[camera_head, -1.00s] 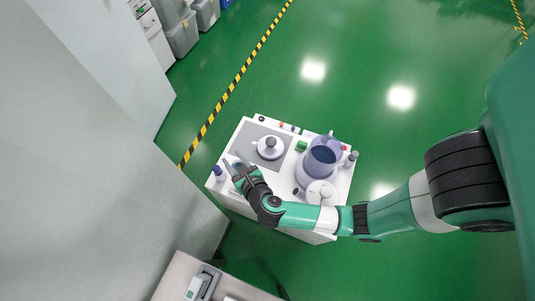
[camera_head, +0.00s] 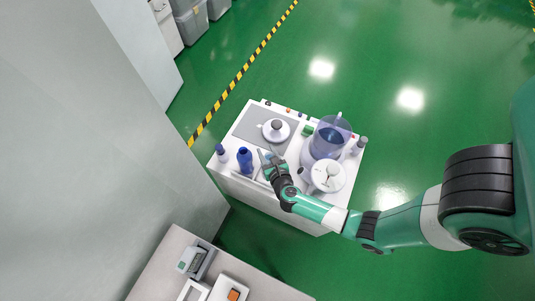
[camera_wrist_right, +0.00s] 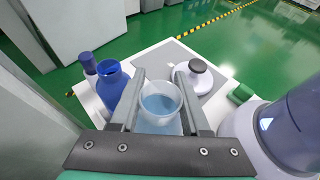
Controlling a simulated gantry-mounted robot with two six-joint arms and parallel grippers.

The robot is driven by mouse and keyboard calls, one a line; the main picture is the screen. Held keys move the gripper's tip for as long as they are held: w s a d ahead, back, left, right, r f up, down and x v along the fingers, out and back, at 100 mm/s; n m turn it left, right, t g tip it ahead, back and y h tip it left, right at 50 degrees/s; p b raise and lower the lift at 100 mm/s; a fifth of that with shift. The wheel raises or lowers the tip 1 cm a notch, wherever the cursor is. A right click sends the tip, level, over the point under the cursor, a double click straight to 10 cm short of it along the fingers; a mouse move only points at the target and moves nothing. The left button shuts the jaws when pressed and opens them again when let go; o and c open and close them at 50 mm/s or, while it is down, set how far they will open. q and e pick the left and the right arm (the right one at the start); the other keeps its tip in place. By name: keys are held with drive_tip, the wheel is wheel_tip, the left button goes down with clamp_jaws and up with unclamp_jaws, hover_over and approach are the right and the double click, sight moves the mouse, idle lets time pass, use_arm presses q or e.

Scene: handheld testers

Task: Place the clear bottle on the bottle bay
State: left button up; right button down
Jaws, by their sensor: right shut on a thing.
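My right gripper (camera_head: 268,160) is over the front part of a white table (camera_head: 230,185). In the right wrist view its two fingers (camera_wrist_right: 160,100) are closed on a clear, open-topped bottle (camera_wrist_right: 162,122) with a bluish tint, held upright between them. In the head view the bottle is mostly hidden by the gripper and hard to make out. I cannot tell which spot is the bottle bay. My left gripper is not in view.
A blue bottle (camera_head: 245,160) and a small dark-capped bottle (camera_head: 221,152) stand left of the gripper. A knobbed white vessel (camera_head: 276,130) sits on a grey mat (camera_head: 250,121). A large purplish jug (camera_head: 331,137) and white pot (camera_head: 328,176) crowd the right. A lower bench (camera_head: 150,280) holds testers.

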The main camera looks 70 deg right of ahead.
drive_tip(key=shift+f+b, duration=1.6)
drive_tip(key=shift+f, duration=1)
drive_tip(key=shift+c, duration=1.9)
unclamp_jaws()
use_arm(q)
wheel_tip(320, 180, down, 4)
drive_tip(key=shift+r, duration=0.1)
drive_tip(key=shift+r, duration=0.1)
use_arm(e)
drive_tip(key=shift+r, duration=0.15)
use_arm(q)
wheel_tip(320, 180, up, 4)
drive_tip(key=p, duration=0.4)
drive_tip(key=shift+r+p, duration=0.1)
drive_tip(key=shift+p, duration=0.25)
use_arm(e)
drive_tip(key=v, duration=1.2)
drive_tip(key=shift+w, duration=0.1)
